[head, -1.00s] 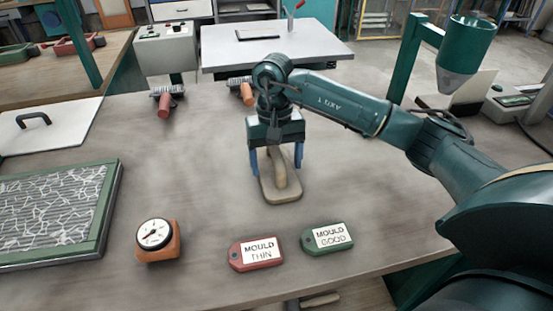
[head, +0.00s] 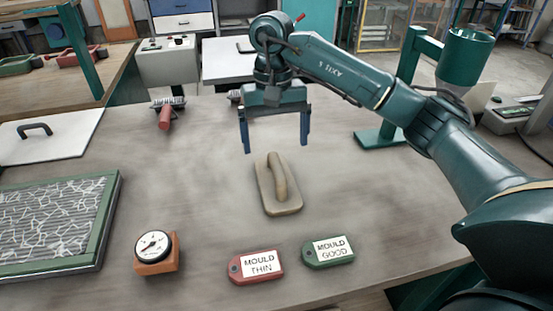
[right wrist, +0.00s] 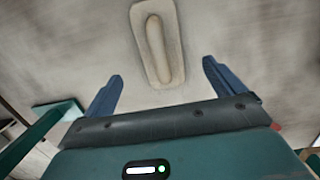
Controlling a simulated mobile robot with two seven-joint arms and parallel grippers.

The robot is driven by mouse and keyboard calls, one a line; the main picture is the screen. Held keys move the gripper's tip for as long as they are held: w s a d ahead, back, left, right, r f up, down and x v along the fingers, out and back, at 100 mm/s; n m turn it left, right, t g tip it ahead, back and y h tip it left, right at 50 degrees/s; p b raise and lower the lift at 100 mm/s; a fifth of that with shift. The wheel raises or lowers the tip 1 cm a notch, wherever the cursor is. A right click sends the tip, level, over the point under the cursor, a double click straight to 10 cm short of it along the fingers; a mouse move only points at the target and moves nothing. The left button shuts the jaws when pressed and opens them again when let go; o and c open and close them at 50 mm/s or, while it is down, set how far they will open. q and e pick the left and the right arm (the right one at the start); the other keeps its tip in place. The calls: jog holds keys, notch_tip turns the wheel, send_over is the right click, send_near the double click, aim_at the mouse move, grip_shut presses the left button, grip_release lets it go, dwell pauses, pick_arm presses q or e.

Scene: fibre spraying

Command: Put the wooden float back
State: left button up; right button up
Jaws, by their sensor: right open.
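The wooden float (head: 284,208), a flat tan board with a raised handle, lies handle up on the table in the middle of the head view. It also shows in the right wrist view (right wrist: 163,72), beyond the fingertips. My right gripper (head: 276,148) is open and empty, above and a little behind the float, with its blue fingers apart and clear of it. My left gripper is not in view.
A red tag (head: 240,278) reading MOULD THIN and a green tag (head: 315,258) reading MOULD GOOD lie in front. A dial gauge (head: 155,262) and a green-framed mesh panel (head: 108,225) are left. A green stand (head: 382,139) is right. The table around the float is clear.

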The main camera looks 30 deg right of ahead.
aim_at(275, 158)
jog(key=shift+w+d+r, duration=0.1)
jog(key=shift+w+r, duration=0.1)
jog(key=shift+r, duration=1.55)
